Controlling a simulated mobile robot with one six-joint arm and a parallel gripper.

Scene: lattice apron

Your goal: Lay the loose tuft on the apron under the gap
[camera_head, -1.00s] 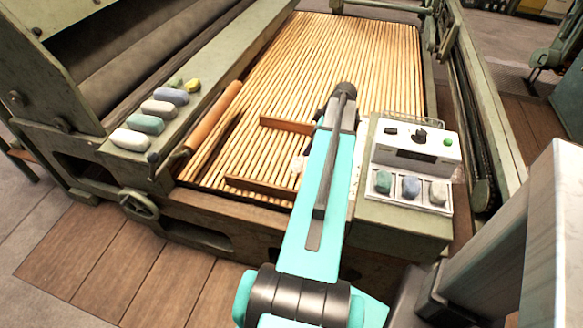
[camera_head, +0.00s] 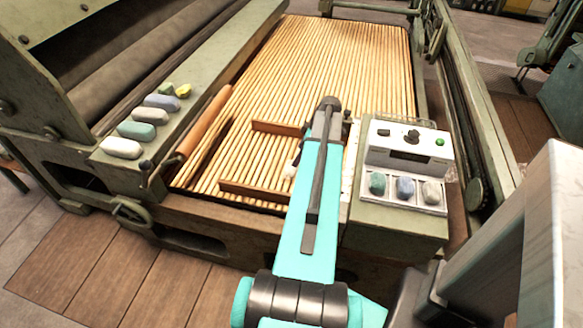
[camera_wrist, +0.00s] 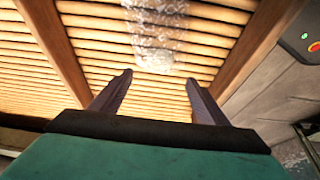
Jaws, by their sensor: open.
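The apron (camera_head: 330,60) is a bed of pale wooden slats. Two brown wooden bars (camera_head: 275,127) lie across its near part. In the wrist view, a whitish, see-through fluffy strip (camera_wrist: 155,25) lies on the slats between the bars, with a denser white clump (camera_wrist: 154,60) at its near end. I cannot tell whether this clump is the loose tuft. My gripper (camera_wrist: 158,78) is open and empty, its fingertips just short of the clump and one to either side. In the head view, my arm hides most of this spot; a small white bit (camera_head: 290,171) shows beside it.
A control box (camera_head: 408,143) stands right of the apron, with a tray (camera_head: 408,207) of three coloured tufts before it. Several tufts (camera_head: 137,130) lie along the left ledge, near an orange-brown roller (camera_head: 205,120). Machine side frames bound the apron; its far part is clear.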

